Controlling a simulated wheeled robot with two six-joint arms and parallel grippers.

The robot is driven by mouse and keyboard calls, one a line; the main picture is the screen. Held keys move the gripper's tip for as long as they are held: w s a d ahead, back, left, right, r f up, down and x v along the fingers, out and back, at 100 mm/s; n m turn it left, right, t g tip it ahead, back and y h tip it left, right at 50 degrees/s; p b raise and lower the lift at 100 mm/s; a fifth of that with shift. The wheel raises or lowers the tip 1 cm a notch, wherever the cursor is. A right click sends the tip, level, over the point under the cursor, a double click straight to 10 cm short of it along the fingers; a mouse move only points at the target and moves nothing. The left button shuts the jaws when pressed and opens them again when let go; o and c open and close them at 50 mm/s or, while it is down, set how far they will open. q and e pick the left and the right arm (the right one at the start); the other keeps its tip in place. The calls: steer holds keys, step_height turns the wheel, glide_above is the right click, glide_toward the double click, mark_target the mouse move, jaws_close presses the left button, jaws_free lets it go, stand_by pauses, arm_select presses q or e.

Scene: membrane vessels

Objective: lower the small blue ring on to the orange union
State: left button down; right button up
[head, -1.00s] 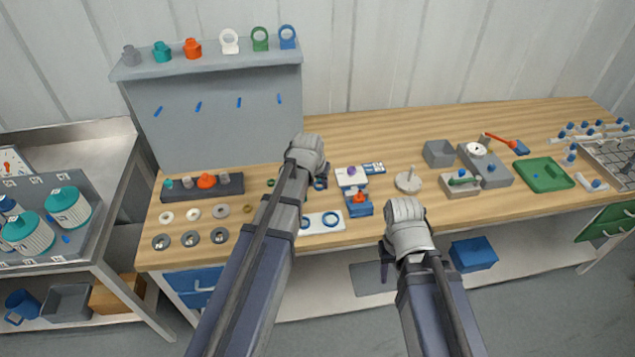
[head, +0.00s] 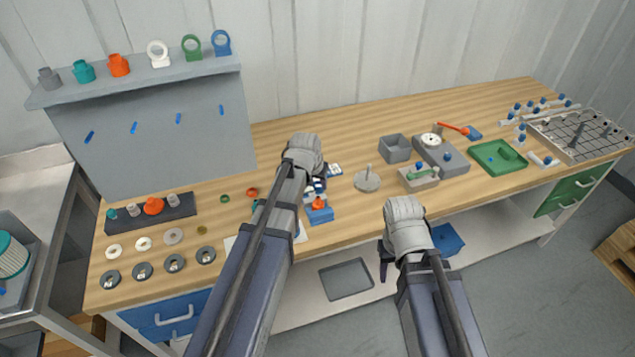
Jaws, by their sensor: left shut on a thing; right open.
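The orange union (head: 318,203) stands upright on a blue block (head: 320,214) near the middle of the bench. My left gripper (head: 317,187) is just behind and above the union, close to it but seemingly apart. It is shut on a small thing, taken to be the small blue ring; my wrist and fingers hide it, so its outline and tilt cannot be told. My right gripper (head: 384,262) is open and empty, low in front of the bench edge.
A white plate (head: 299,236) is mostly hidden behind my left arm. A grey disc with a peg (head: 367,180), a grey bin (head: 395,148) and a green tray (head: 498,157) lie to the right. Dark rings (head: 142,271) and a rack (head: 160,215) are at left. Bench between is partly clear.

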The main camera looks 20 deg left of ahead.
mark_target(318, 200)
arm_select(q)
steer(key=shift+f+b, duration=3.55)
steer(key=shift+f, duration=0.15)
steer(key=shift+c, duration=2.1)
jaws_free()
steer(key=shift+r, duration=0.15)
steer(key=p+v, duration=0.7)
steer(key=shift+s+r, duration=0.2)
steer(key=shift+r, duration=0.1)
steer(key=s+d+m+g+y, duration=0.1)
steer(key=s+d+g, duration=0.1)
steer(key=s+d, duration=0.4)
steer(key=s+d+f+m+g, duration=0.1)
steer(key=s+d, duration=0.6)
steer(key=s, duration=0.7)
steer(key=shift+d+f+m+g+y, duration=0.3)
steer(key=shift+m+g+y, duration=0.15)
steer(key=shift+g, duration=0.55)
